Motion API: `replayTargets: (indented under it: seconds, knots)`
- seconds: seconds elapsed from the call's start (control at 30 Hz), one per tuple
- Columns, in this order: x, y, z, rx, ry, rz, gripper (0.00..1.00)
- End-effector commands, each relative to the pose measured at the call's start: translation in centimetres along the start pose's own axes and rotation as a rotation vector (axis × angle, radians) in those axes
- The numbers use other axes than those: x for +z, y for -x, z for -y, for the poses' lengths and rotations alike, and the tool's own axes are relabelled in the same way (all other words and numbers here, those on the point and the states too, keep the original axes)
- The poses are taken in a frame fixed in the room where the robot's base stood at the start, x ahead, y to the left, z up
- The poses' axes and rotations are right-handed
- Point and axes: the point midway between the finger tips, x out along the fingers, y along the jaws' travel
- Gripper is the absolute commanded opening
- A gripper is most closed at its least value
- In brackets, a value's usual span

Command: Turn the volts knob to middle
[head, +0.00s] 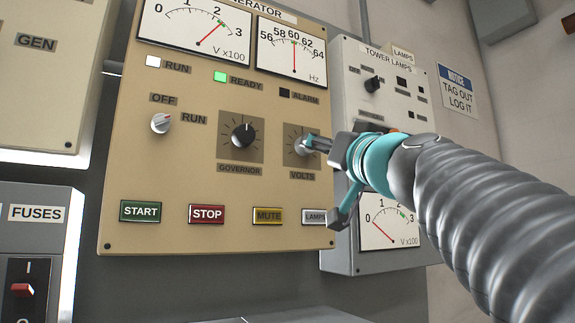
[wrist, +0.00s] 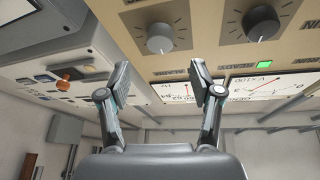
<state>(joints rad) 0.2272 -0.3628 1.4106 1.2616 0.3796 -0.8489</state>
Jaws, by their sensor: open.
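The volts knob (head: 302,148) is a round grey knob on a dark square plate at the right of the tan generator panel (head: 190,180). In the head view my gripper partly covers it, and I cannot tell where its pointer stands. The wrist view shows the whole knob (wrist: 159,39), above and between my fingertips in the picture. My gripper (head: 328,180) is open and empty in front of the panel's right edge. Its two fingers (wrist: 160,76) are spread wide in the wrist view, with clear space between them and no grip on the knob.
The black governor knob (head: 243,136) is left of the volts knob, with the OFF/RUN switch (head: 161,123) farther left. START (head: 140,212), STOP (head: 207,214), MUTE (head: 268,216) and LAMPS (head: 314,217) buttons line the bottom. The grey tower lamps box (head: 340,90) stands close on the right.

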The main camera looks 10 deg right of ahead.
Motion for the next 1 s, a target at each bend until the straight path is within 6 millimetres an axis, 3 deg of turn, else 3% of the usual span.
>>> replayTargets:
  seconds: [0.1,0.33,1.0]
  knots:
    - [-0.1,2.2,0.0,0.003,0.001,-0.002,0.65]
    - [0.0,4.6,0.0,0.002,0.002,-0.001,0.65]
    - [0.0,5.2,0.0,-0.001,0.0,0.0,0.65]
